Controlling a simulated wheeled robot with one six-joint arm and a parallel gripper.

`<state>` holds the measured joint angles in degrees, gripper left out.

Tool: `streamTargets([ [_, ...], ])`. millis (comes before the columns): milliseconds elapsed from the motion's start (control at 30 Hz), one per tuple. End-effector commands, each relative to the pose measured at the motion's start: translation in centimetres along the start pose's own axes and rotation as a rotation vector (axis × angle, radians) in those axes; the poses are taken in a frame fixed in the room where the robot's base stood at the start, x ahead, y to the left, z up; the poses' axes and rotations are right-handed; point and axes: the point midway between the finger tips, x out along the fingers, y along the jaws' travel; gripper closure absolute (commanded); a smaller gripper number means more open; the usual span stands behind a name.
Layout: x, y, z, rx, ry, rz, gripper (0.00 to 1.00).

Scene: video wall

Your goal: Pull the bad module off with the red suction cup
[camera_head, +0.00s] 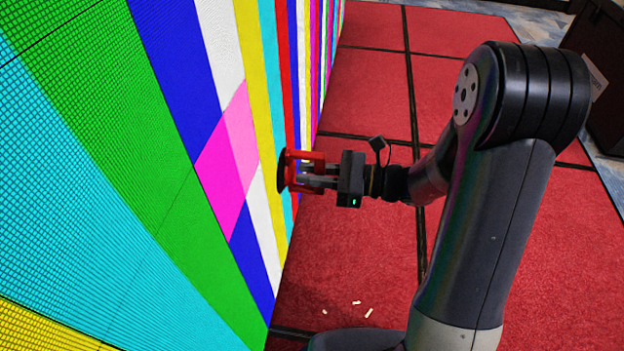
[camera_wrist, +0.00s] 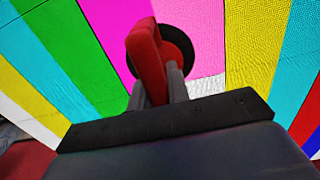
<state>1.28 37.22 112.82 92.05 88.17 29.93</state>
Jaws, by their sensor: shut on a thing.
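The bad module (camera_head: 222,180) is a magenta and light-pink patch on the video wall, breaking the blue and white bars above and below it. It also shows in the wrist view (camera_wrist: 104,45). The red suction cup (camera_head: 305,157) has a red handle and a black disc facing the wall; in the wrist view its handle (camera_wrist: 146,60) stands in front of the pink area. My gripper (camera_head: 318,177) is shut on the handle. The disc is close to the wall; I cannot tell whether it touches the module. The cup hides part of the module in the wrist view.
The video wall (camera_head: 150,170) fills the left side with coloured bars. The red carpet (camera_head: 370,240) is open floor to its right. Several small pale bits (camera_head: 357,303) lie on it near the wall's foot. A dark case (camera_head: 605,75) stands at the far right.

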Motion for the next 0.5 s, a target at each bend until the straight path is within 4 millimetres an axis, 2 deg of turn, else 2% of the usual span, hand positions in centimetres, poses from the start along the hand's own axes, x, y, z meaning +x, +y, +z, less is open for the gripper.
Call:
streamTargets([
  [233,1.0,-0.1,0.5,0.000,-0.013,-0.008,1.00],
  [500,3.7,-0.1,0.5,-0.001,-0.012,-0.006,1.00],
])
